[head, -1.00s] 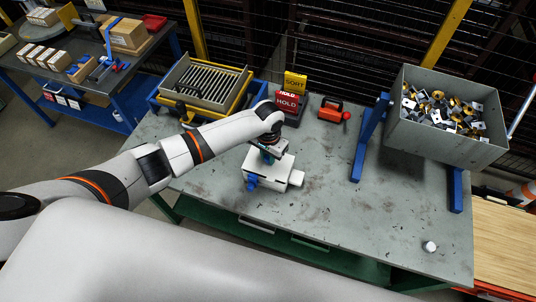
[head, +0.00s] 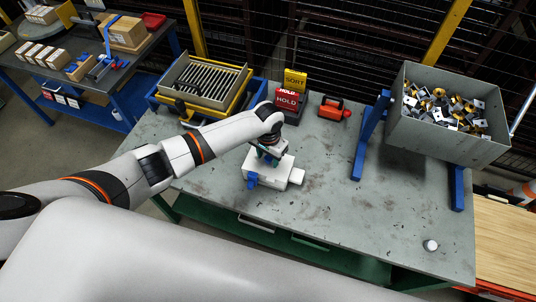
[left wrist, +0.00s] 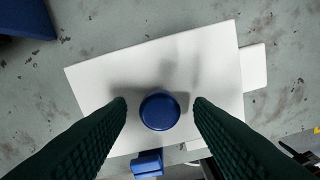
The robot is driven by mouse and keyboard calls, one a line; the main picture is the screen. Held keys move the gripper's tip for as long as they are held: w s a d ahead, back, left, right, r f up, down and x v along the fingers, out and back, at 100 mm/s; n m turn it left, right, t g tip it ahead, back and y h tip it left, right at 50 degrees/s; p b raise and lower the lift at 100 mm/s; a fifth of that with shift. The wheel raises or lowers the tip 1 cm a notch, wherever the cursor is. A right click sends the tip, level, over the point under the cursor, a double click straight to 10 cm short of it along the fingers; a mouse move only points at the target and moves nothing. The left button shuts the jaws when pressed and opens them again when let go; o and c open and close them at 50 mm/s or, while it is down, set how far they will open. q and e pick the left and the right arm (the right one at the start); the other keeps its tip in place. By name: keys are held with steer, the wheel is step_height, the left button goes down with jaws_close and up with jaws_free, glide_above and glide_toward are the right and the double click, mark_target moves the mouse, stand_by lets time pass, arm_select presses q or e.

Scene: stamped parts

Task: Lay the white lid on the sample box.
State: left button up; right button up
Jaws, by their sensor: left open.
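The white lid (left wrist: 190,65) is a flat rectangular plate with a round blue knob (left wrist: 160,111) in its middle. In the head view the lid (head: 286,163) lies flat over the white sample box (head: 272,179) on the grey table, covering most of it. A blue part (head: 251,182) sticks out at the box's front left and a white block (head: 298,176) at its right. My left gripper (head: 268,156) is over the lid. In the left wrist view its dark ribbed fingers (left wrist: 160,108) stand open on both sides of the knob, with gaps. My right gripper is out of view.
A slatted tray in a yellow frame (head: 248,92), red HOLD (head: 288,100) and yellow SORT (head: 295,80) signs, and an orange tool (head: 331,109) stand behind. A grey bin of parts (head: 430,140) is at right. The table's middle is clear.

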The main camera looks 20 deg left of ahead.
mark_target(268, 158)
arm_select(q)
step_height(268, 158, up, 12)
steer(key=b, duration=0.1)
stand_by(0.4)
stand_by(0.4)
